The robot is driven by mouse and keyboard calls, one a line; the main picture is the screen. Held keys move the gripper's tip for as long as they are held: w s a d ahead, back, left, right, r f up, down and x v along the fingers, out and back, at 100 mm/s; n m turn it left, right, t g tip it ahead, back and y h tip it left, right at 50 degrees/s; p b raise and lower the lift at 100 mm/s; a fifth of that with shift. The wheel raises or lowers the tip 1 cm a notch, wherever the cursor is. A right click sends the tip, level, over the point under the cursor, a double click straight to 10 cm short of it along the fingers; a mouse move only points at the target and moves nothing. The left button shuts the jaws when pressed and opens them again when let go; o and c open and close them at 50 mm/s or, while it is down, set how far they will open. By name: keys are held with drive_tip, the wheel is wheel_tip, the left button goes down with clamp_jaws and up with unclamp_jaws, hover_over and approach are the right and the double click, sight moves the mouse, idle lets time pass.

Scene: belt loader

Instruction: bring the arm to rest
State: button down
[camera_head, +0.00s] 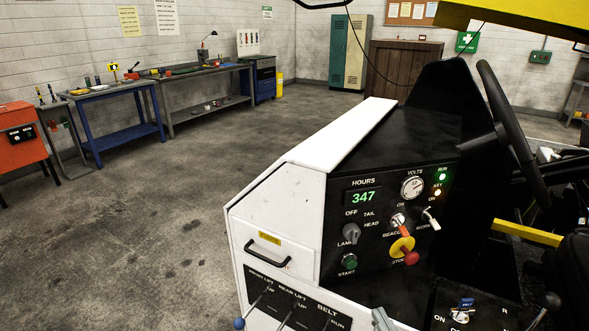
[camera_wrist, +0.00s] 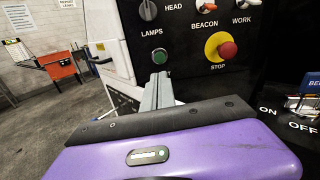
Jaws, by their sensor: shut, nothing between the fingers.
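My gripper (camera_wrist: 158,82) is shut, its grey fingers pressed together with nothing between them. In the wrist view it points up at the loader's dark control panel (camera_wrist: 178,24), just below the green START button (camera_wrist: 161,56); I cannot tell how far apart they are. In the head view only the grey tip of my gripper (camera_head: 382,319) shows at the bottom edge, in front of the lower lever panel (camera_head: 300,296). The rest of the arm is out of the head view.
The red STOP knob (camera_head: 411,258) and lamp switches sit on the panel. Several levers, one with a blue knob (camera_head: 239,323), stick out below. A steering wheel (camera_head: 512,135) stands at the right. Open floor (camera_head: 150,240) lies left, with workbenches (camera_head: 115,90) behind.

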drive_tip(key=s+a+r+n+g+h, duration=0.1)
drive_tip(key=s+r+n, duration=0.1)
drive_tip(key=s+n, duration=1.4)
drive_tip(key=s+r+n+g+h, duration=0.1)
drive_tip(key=s+r+n+g, duration=0.1)
drive_tip(key=s+n, duration=1.5)
drive_tip(key=shift+s+a+h, duration=0.3)
drive_tip(key=shift+s+a, duration=0.1)
drive_tip(key=shift+s, duration=0.75)
